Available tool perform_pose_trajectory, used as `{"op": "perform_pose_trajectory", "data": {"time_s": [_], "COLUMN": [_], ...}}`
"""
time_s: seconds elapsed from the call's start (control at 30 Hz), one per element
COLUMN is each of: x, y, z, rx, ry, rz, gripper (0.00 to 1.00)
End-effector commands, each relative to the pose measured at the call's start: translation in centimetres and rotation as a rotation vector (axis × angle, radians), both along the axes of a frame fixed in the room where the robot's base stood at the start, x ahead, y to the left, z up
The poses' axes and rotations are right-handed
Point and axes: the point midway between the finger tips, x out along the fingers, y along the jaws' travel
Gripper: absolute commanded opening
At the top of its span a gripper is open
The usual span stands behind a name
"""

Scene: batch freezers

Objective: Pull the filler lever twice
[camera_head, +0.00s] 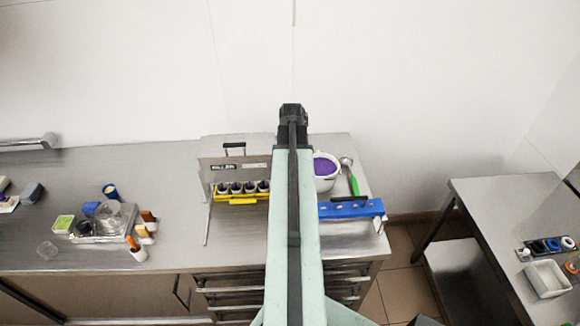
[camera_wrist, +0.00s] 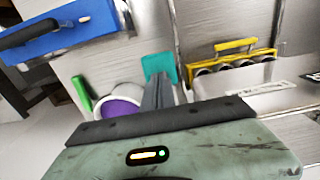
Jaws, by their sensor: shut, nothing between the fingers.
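The filler is a metal panel (camera_head: 215,178) with a dark label at the back of the steel counter. A black bar-shaped handle (camera_head: 234,148), which looks like the lever, stands at its top edge. A yellow rack (camera_head: 235,200) with several dark-mouthed cups sits in front of the panel; the rack (camera_wrist: 236,45) also shows at the upper right of the wrist view. My gripper (camera_wrist: 158,80) is shut and empty in the wrist view, between the rack and a white tub. In the head view my arm hides the gripper. The handle does not clearly show in the wrist view.
The white tub (camera_head: 333,181) with purple contents and a blue board (camera_head: 345,209) with a black handle stand right of my arm. A green-handled tool (camera_head: 353,186) lies beside them.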

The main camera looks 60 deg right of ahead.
Motion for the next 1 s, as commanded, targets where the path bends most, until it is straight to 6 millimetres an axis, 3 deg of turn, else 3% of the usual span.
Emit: {"op": "perform_pose_trajectory", "data": {"time_s": [0.27,0.57,1.0], "x": [0.0,0.0,0.0], "y": [0.0,0.0,-0.1], "z": [-1.7,-1.2,2.7], "rx": [0.000,0.000,0.000], "ry": [0.000,0.000,0.000], "rz": [0.000,0.000,-0.001], "gripper": [0.00,0.00,0.00]}}
